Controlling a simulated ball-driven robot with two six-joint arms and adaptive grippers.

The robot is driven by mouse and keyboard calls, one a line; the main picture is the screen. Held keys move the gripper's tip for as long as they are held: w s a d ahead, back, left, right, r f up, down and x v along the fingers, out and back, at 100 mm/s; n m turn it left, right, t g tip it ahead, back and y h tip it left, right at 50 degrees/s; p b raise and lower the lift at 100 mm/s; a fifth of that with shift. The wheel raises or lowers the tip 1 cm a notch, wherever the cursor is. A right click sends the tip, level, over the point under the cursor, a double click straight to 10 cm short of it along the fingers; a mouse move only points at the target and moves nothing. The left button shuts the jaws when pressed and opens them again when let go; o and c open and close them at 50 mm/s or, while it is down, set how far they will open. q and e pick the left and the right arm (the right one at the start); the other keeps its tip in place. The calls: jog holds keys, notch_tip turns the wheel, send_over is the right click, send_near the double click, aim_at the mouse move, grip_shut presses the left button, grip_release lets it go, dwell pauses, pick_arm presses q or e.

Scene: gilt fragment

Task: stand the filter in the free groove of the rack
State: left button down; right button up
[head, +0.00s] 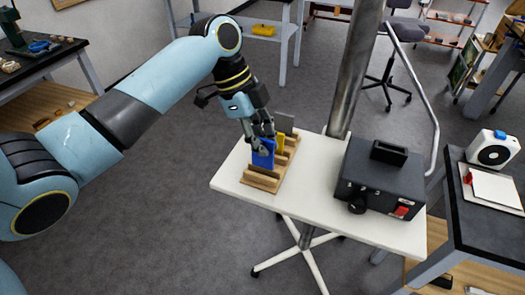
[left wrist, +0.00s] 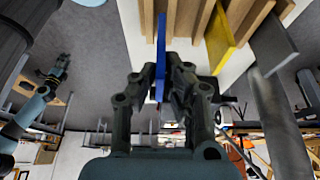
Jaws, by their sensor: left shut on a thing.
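The filter, a thin blue plate (head: 263,157), is upright at the front part of the wooden rack (head: 262,180). My left gripper (head: 262,140) is shut on its upper part from above. In the left wrist view the blue plate (left wrist: 160,50) runs from between the fingers (left wrist: 160,82) to the gap between two wooden slats (left wrist: 185,18). Whether its lower edge rests on the groove floor is hidden. A yellow plate (head: 280,142) and a grey plate (head: 285,122) stand in grooves farther back. My right gripper (left wrist: 52,76) shows small in the left wrist view, its opening unclear.
The rack stands on a white table (head: 318,165) near its left edge. A black box-shaped device (head: 380,178) is at the table's right, and a metal post (head: 354,70) rises behind. The table between rack and device is clear.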

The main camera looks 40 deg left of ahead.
aim_at(269, 169)
pick_arm(q)
notch_tip(269, 169, down, 3)
jog(key=shift+s+r+p, duration=0.15)
jog(key=shift+p, duration=0.15)
jog(key=shift+f, duration=0.35)
pick_arm(e)
jog(key=shift+s+r, duration=0.35)
pick_arm(q)
jog(key=shift+f, duration=0.15)
pick_arm(e)
jog(key=shift+f, duration=0.1)
pick_arm(q)
jog(key=c, duration=1.4)
grip_release()
jog(key=shift+c, duration=0.2)
jog(key=w+b+v, duration=0.1)
jog(key=b+v, duration=0.1)
jog(key=v, duration=1)
jog(key=shift+s, duration=0.45)
pick_arm(e)
jog(key=shift+f, duration=0.9)
pick_arm(q)
jog(key=shift+a, duration=0.1)
